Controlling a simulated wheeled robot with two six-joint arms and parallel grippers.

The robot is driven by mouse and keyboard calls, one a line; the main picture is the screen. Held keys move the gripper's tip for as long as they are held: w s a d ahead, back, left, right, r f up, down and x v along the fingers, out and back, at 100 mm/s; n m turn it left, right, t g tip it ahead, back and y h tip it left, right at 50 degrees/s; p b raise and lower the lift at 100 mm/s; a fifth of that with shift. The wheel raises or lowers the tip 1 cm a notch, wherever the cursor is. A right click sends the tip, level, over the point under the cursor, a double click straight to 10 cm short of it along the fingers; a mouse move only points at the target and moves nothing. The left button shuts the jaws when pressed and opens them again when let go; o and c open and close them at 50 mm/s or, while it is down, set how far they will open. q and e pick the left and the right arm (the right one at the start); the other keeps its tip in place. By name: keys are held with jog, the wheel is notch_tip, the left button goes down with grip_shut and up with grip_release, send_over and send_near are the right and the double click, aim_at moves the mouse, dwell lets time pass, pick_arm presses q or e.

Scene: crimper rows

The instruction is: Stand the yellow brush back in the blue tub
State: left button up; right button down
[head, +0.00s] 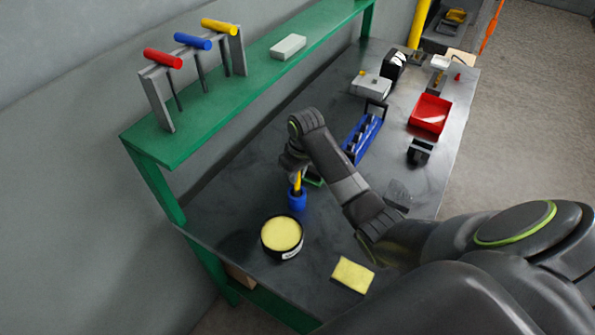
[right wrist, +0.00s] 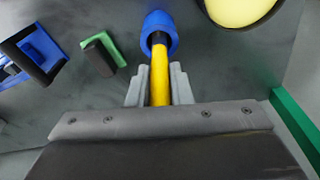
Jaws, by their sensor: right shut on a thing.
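My right gripper (head: 296,168) is over the dark table and shut on the yellow brush (head: 297,184). In the right wrist view the yellow handle of the brush (right wrist: 160,78) runs between the two fingers. The blue tub (head: 297,201) is directly below the gripper, and also shows in the right wrist view (right wrist: 160,22). The brush's far end meets the tub's dark opening; how deep it sits, or whether it touches the bottom, I cannot tell. My left gripper is not in view.
A round black tin with yellow contents (head: 282,252) stands close to the tub. A yellow sponge-like pad (head: 352,275) lies nearer. A green-and-black block (right wrist: 104,54) and a blue rack (head: 362,138) are beside my arm. A green shelf (head: 215,112) runs behind.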

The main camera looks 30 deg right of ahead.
jog(key=shift+f+b, duration=0.4)
jog(key=shift+f, duration=0.7)
jog(key=c, duration=1.2)
grip_release()
jog(key=shift+c, duration=0.2)
